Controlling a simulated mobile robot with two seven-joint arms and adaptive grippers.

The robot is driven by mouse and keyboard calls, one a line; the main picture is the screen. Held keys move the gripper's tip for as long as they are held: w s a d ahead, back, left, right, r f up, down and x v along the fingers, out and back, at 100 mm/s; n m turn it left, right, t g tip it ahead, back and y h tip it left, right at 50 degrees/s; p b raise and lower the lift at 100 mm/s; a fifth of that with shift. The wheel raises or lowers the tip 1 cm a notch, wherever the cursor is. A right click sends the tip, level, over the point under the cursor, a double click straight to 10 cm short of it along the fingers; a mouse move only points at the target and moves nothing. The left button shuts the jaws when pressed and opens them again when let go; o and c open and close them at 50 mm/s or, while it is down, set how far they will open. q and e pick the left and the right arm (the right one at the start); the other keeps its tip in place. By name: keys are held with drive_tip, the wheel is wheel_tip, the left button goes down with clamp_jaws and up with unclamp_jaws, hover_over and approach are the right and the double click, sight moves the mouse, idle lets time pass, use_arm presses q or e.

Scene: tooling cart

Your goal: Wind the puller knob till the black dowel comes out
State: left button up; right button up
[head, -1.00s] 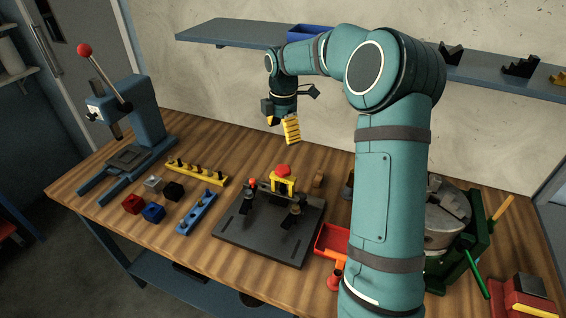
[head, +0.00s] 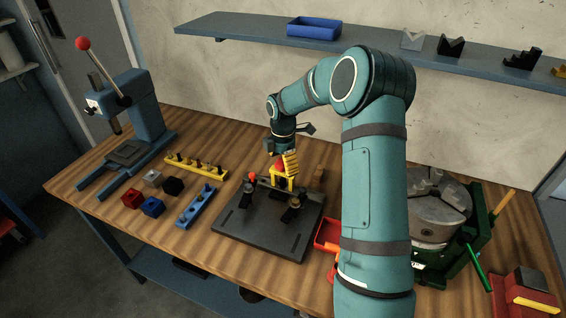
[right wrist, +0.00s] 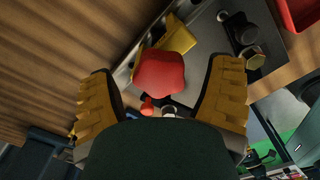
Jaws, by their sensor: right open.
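The yellow puller (head: 283,182) stands on the dark plate (head: 245,232), with its red knob (head: 279,165) on top, partly covered by my right gripper (head: 286,161). In the right wrist view the red knob (right wrist: 160,72) lies between the two yellow-padded fingers (right wrist: 163,80), with a clear gap on each side. The right gripper is open and comes down onto the puller from above. The yellow puller body (right wrist: 178,37) shows beside the knob. I cannot make out the black dowel. My left gripper is not in view.
Toggle clamps (head: 292,207) stand on the plate near the puller. A yellow peg rail (head: 197,165), a blue rail (head: 196,207) and several small blocks lie left. A red tray (head: 326,236) and a chuck (head: 438,213) are right. An arbor press (head: 148,120) stands at far left.

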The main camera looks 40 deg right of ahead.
drive_tip(key=c, duration=1.2)
drive_tip(key=shift+m, duration=0.3)
